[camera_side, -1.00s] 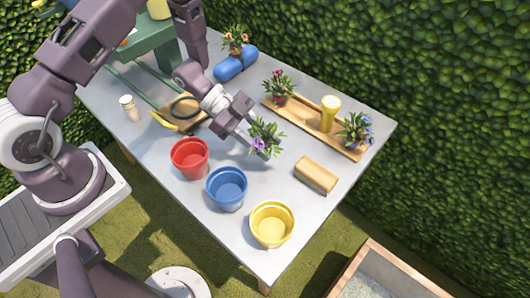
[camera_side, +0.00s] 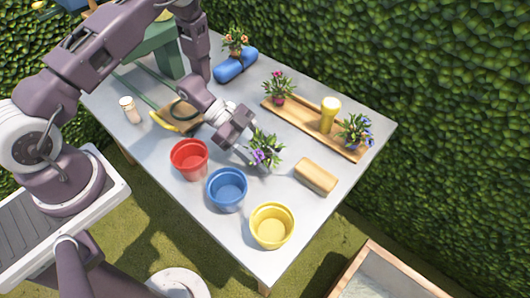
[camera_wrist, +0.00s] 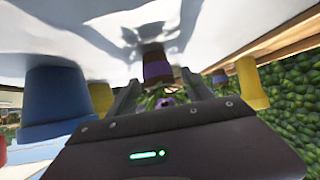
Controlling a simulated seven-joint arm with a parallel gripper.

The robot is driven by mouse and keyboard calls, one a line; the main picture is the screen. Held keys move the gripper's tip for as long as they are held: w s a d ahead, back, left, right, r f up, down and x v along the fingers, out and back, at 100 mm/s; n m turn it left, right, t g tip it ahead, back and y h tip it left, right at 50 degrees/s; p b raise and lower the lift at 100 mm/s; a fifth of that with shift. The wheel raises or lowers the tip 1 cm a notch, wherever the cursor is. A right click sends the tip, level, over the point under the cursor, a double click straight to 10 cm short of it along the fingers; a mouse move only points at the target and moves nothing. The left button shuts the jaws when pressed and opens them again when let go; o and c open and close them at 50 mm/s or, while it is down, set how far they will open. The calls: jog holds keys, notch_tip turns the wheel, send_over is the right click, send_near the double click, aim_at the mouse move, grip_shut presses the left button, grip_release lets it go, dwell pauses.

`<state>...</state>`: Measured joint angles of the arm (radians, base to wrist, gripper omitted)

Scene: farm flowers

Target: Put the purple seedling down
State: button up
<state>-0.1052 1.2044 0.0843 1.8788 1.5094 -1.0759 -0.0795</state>
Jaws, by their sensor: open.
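The purple seedling (camera_side: 265,152) has green leaves and purple flowers. It stands upright on the grey table (camera_side: 215,235), right of the red pot and above the blue pot in the side view. Its foliage hides its own pot there. In the wrist view, which is upside down, the seedling's purple pot (camera_wrist: 158,72) meets the table surface. My gripper (camera_side: 243,143) is open, just to the left of the seedling. In the wrist view its two fingers (camera_wrist: 160,84) are spread, with the seedling between and beyond them, and gaps show on both sides of the pot.
A red pot (camera_side: 190,160), blue pot (camera_side: 227,190) and yellow pot (camera_side: 272,226) stand in a row near the front. A wooden block (camera_side: 315,177) lies right of the seedling. A wooden tray (camera_side: 297,120) with two plants and a yellow cylinder lies behind.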

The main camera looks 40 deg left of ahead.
jog(key=v, duration=1.2)
jog(key=w+a+r+n+t+y, duration=0.2)
jog(key=w+r+t+y, duration=0.1)
jog(key=w+r, duration=0.2)
jog(key=w+a+r+n+t+y, duration=0.1)
jog(key=w+a+r+t+y, duration=0.25)
jog(key=w+r, duration=0.2)
jog(key=s+a+r+n+t+y, duration=0.1)
jog(key=s+a+r+n+y, duration=0.15)
jog(key=r, duration=0.35)
jog(key=s+a+r+n+y, duration=0.1)
jog(key=r+n+y, duration=0.2)
jog(key=r, duration=0.3)
jog(key=s+d+r+n+g, duration=0.1)
jog(key=s+d+n+g, duration=0.1)
jog(key=s, duration=1.1)
jog(key=s+d+r+n+g, duration=0.1)
jog(key=s+d+n, duration=0.4)
jog(key=s, duration=0.8)
jog(key=shift+d+r+g+h, duration=0.35)
jog(key=shift+d+g, duration=0.4)
jog(key=shift+d, duration=0.45)
